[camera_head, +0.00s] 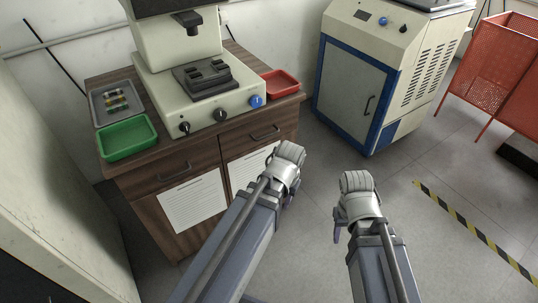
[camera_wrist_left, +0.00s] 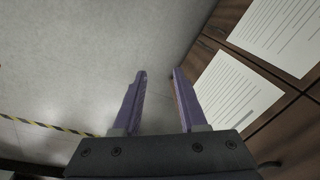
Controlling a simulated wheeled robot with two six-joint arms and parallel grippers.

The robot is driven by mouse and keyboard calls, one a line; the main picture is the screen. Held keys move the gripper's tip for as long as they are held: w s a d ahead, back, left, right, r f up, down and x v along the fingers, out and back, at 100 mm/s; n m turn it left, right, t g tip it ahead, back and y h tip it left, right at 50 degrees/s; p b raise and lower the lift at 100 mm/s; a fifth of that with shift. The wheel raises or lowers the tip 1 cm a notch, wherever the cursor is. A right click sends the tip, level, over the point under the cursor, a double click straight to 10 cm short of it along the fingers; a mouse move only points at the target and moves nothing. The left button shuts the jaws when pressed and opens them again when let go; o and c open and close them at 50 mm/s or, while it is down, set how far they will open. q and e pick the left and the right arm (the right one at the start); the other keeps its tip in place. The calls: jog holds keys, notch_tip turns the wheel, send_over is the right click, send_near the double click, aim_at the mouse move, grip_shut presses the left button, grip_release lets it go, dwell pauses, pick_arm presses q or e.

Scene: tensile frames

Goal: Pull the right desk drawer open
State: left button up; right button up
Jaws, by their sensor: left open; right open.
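The brown wooden desk (camera_head: 150,213) stands at the left of the head view. Its right drawer (camera_head: 238,143) looks shut, with a dark bar handle (camera_head: 265,133) on its front. The left drawer (camera_head: 150,181) also looks shut. My left gripper (camera_head: 292,196) is mostly hidden behind its wrist, below and to the right of the right handle and apart from it. In the left wrist view its two purple fingers (camera_wrist_left: 159,73) are spread with nothing between them. My right gripper (camera_head: 337,228) is partly hidden by its wrist; it is open over the floor, away from the desk.
White paper sheets (camera_head: 192,202) hang on the desk doors below the drawers. A cream machine (camera_head: 215,112), a green tray (camera_head: 128,138) and a red tray (camera_head: 281,84) stand on top. A blue-trimmed cabinet (camera_head: 352,90) stands behind.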

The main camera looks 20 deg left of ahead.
pick_arm(q)
jog(key=w+a+f+t+y+b, duration=0.2)
jog(key=w+a+f+y+b, duration=0.3)
jog(key=f+b, duration=0.3)
jog(key=w+r+m+t+y, duration=0.6)
jog(key=w+r, duration=0.5)
jog(key=r, duration=0.3)
jog(key=shift+w+a+r+t+b, duration=0.2)
jog(key=shift+r+t+b, duration=0.1)
jog(key=shift+t, duration=0.2)
pick_arm(e)
notch_tip(320, 180, down, 11)
jog(key=shift+a, duration=0.1)
